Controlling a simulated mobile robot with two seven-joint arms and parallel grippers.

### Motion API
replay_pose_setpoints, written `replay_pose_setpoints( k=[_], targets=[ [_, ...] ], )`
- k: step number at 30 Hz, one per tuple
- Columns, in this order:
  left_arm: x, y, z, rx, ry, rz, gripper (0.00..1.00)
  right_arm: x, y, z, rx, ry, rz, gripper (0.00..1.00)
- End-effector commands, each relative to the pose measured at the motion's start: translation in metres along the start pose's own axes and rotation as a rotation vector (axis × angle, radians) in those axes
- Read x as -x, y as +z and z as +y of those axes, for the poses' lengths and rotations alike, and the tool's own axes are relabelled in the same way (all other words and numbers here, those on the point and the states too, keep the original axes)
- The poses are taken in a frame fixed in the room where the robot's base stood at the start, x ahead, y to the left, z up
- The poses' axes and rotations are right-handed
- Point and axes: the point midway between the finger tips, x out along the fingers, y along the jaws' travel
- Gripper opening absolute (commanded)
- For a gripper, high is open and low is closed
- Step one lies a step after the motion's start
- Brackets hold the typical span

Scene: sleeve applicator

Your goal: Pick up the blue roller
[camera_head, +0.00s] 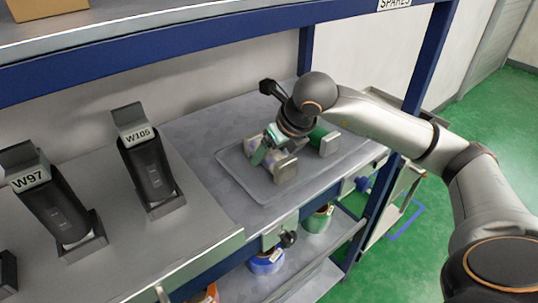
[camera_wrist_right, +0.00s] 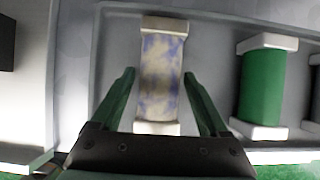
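A roller with a pale surface mottled in blue (camera_wrist_right: 162,62) and light square end blocks lies in a grey tray, seen in the right wrist view. In the head view it is partly hidden by my right gripper (camera_head: 266,152), and one end block (camera_head: 286,170) shows. In the wrist view my right gripper (camera_wrist_right: 159,76) is open, with one green finger on each side of the roller and a visible gap to each. I cannot tell how far the fingertips reach down beside it. My left gripper is not in view.
A green roller (camera_wrist_right: 262,85) lies to the right in the same tray (camera_head: 232,178). Two dark holders, W105 (camera_head: 150,165) and W97 (camera_head: 55,205), stand on the left. A blue shelf beam (camera_head: 200,45) crosses above. Blue (camera_head: 267,263) and green (camera_head: 317,220) items sit below.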

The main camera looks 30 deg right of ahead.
Motion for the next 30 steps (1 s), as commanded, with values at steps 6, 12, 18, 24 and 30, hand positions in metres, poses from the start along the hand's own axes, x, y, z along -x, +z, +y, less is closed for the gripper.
replay_pose_setpoints(
  k=[6,12,18,24,30],
  targets=[
    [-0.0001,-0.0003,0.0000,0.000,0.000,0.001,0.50,0.0003,0.0001,-0.0001,0.000,0.000,0.000,0.52],
    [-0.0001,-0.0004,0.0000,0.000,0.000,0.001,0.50,0.0004,0.0001,-0.0001,0.000,0.000,0.000,0.30],
    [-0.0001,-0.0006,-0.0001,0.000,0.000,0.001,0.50,0.0004,0.0002,-0.0001,0.000,0.000,0.000,0.07],
    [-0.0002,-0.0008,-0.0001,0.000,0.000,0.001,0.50,0.0005,0.0002,-0.0002,0.000,0.000,0.000,0.00],
    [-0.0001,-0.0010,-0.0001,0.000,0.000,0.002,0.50,0.0013,0.0013,-0.0003,0.000,0.000,-0.004,0.00]
  ],
)
